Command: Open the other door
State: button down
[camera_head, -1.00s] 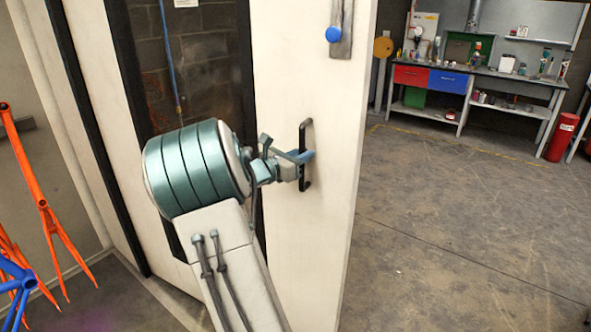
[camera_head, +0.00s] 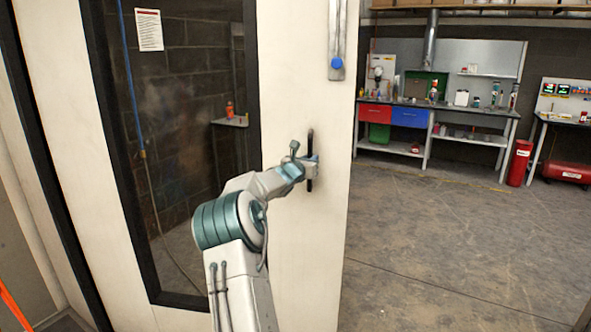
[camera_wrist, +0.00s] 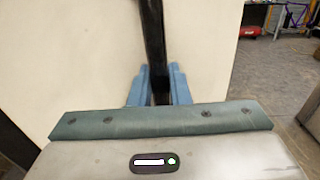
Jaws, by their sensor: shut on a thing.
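A white door (camera_head: 305,235) with a dark-framed window stands in front of me. A black vertical bar handle (camera_head: 310,160) is on it, near its right edge. My gripper (camera_head: 312,170) is shut on the handle. In the wrist view the blue fingers of my gripper (camera_wrist: 158,88) sit on either side of the black handle (camera_wrist: 153,40). The far side of the handle and its lower end are partly hidden by my gripper. A metal plate with a blue knob (camera_head: 336,63) is on the door above the handle.
Open concrete floor (camera_head: 430,240) lies right of the door's edge. A workbench (camera_head: 435,108) with red and blue drawers, a red cylinder (camera_head: 519,163) and a red tank (camera_head: 567,172) stand at the back. An orange frame part (camera_head: 15,305) shows at lower left.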

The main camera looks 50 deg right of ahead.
jog(key=shift+w+d+n+t, duration=0.3)
jog(key=shift+w+d+t, duration=0.2)
jog(key=shift+w+d, duration=0.4)
jog(key=c, duration=1.6)
grip_release()
jog(key=shift+o, duration=0.7)
jog(key=shift+w+a, duration=0.1)
jog(key=shift+a, duration=0.05)
jog(key=b+v, duration=0.5)
jog(key=v, duration=0.8)
jog(key=shift+s+a+r, duration=0.15)
jog(key=shift+s+a, duration=0.05)
jog(key=shift+s, duration=0.2)
